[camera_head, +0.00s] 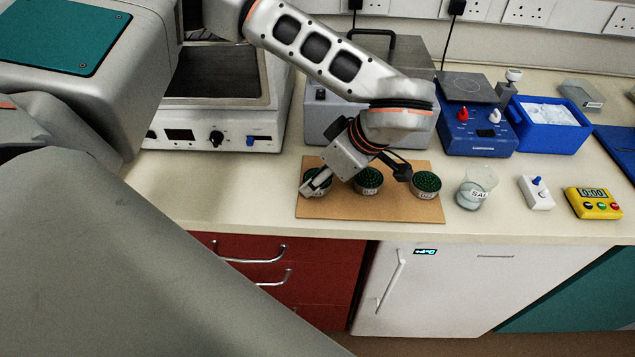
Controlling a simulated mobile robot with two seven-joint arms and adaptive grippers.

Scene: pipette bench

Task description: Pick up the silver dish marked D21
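Three round silver dishes with dark green contents and white labels stand in a row on a brown board (340,207): a left dish (325,174), a middle dish (368,187) and a right dish (425,192). The labels are too small to read surely, so I cannot tell which is D21. My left gripper (358,184) is open over the board. One finger overlaps the left dish and the other is in the gap between the middle and right dishes. I cannot tell its exact height or any contact. My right gripper is not in view.
A beaker (472,195), a white switch box (537,195) and a yellow timer (592,203) stand right of the board. Behind are a blue stirrer (480,138), a blue ice box (550,135) and a grey box (325,120). Bench left of the board is clear.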

